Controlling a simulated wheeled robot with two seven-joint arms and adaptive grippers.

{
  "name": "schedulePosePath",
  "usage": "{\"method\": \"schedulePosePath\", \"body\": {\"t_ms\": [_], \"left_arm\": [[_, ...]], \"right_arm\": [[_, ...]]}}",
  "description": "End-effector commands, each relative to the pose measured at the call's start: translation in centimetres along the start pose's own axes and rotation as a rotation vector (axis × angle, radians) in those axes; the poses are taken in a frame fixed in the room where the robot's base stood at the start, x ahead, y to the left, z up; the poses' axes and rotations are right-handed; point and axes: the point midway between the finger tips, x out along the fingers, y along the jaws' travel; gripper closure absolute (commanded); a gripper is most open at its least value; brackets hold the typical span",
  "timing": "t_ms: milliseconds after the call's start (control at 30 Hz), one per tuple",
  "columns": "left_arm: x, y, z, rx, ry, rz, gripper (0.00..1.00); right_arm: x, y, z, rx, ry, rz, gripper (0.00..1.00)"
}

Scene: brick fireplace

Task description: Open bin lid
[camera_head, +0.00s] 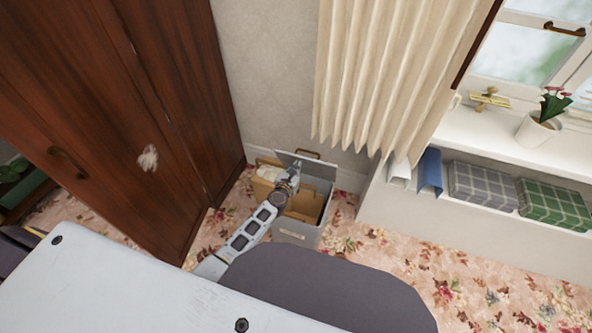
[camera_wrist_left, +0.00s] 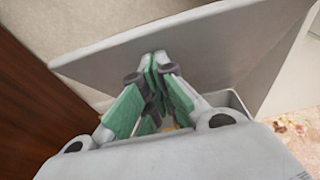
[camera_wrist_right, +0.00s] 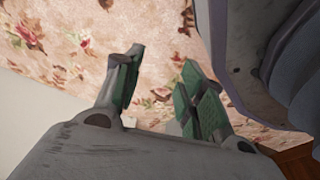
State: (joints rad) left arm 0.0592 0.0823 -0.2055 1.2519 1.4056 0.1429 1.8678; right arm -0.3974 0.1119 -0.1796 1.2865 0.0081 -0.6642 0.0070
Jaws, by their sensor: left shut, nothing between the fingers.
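The grey bin (camera_head: 296,233) stands on the floor against the wall, with brown contents showing inside. Its grey lid (camera_head: 312,166) is raised and tilted at the back of the bin. It fills much of the left wrist view (camera_wrist_left: 225,45). My left gripper (camera_head: 295,168) is over the bin at the lid. Its green-padded fingers (camera_wrist_left: 156,62) are shut with nothing between them, close to the lid's inner face; I cannot tell whether they touch. My right gripper (camera_wrist_right: 160,75) is open and empty above the carpet, and does not show in the head view.
A tan box (camera_head: 262,184) with white contents sits left of the bin. A dark wooden wardrobe (camera_head: 190,90) stands left, and a cream curtain (camera_head: 385,75) hangs behind. A low white shelf with folders and boxes (camera_head: 483,186) is right. Floral carpet (camera_head: 400,260) lies clear before it.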

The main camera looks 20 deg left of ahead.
Motion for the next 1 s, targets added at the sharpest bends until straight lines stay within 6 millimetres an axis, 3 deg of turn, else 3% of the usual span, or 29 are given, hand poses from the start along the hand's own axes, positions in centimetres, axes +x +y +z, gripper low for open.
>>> {"method": "schedulePosePath", "body": {"t_ms": [467, 867, 1000], "left_arm": [[2.0, 0.0, 2.1, -0.002, -0.004, 0.001, 1.00], [5.8, 0.0, 4.6, -0.002, -0.003, 0.001, 1.00], [7.2, -0.1, 5.3, -0.001, -0.003, -0.001, 1.00]], "right_arm": [[0.6, 0.8, 0.9, -0.003, 0.011, 0.010, 0.60], [1.2, 1.4, 0.8, -0.004, 0.010, 0.017, 0.60], [0.6, 1.0, -0.1, -0.002, 0.010, 0.012, 0.60]]}}
